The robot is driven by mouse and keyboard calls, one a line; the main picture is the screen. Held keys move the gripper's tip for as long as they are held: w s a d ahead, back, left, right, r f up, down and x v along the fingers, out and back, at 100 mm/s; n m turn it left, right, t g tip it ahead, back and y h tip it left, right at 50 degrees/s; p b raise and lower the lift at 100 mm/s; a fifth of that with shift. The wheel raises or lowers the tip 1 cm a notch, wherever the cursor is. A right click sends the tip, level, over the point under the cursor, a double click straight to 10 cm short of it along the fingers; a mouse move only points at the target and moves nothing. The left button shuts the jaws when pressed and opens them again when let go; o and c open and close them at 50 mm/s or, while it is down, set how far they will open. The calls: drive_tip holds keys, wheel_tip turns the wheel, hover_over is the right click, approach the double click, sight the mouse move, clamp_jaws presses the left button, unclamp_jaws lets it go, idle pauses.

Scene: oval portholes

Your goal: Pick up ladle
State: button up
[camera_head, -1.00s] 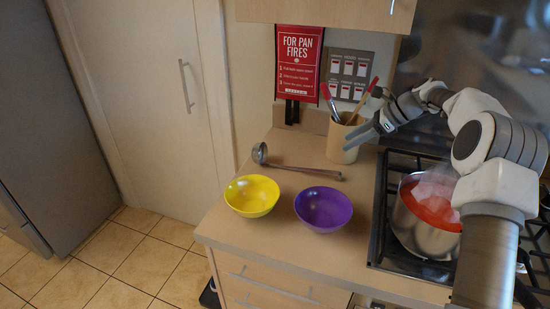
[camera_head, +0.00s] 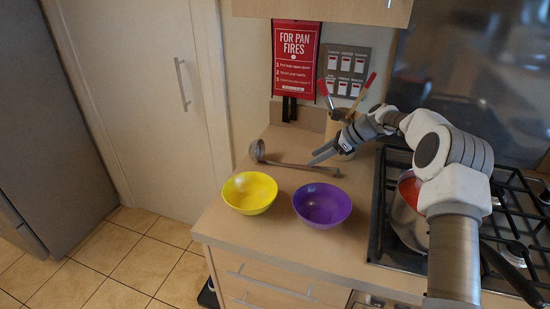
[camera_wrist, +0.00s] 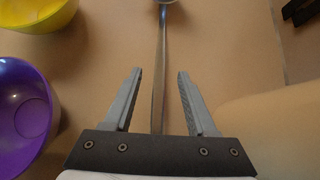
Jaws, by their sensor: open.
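The ladle (camera_head: 290,165) lies on the counter behind the two bowls, its round bowl end at the left and its long thin handle running right. My gripper (camera_head: 318,160) is above the handle's right part in the head view. In the wrist view the ladle's handle (camera_wrist: 160,70) runs up the picture between the two open fingers of my gripper (camera_wrist: 160,75), closer to the left finger. The ladle's bowl is cut off at the top edge there. I cannot tell how high the fingers are above the counter.
A yellow bowl (camera_head: 249,192) and a purple bowl (camera_head: 322,205) stand in front of the ladle. A utensil pot (camera_head: 346,128) stands behind my gripper, partly hidden. A pot (camera_head: 408,222) sits on the stove (camera_head: 380,205) at the right. Bare counter (camera_head: 265,232) shows in front.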

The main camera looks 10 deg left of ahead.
sight(304, 166)
drive_tip(key=x, duration=0.4)
drive_tip(key=shift+f, duration=0.55)
clamp_jaws()
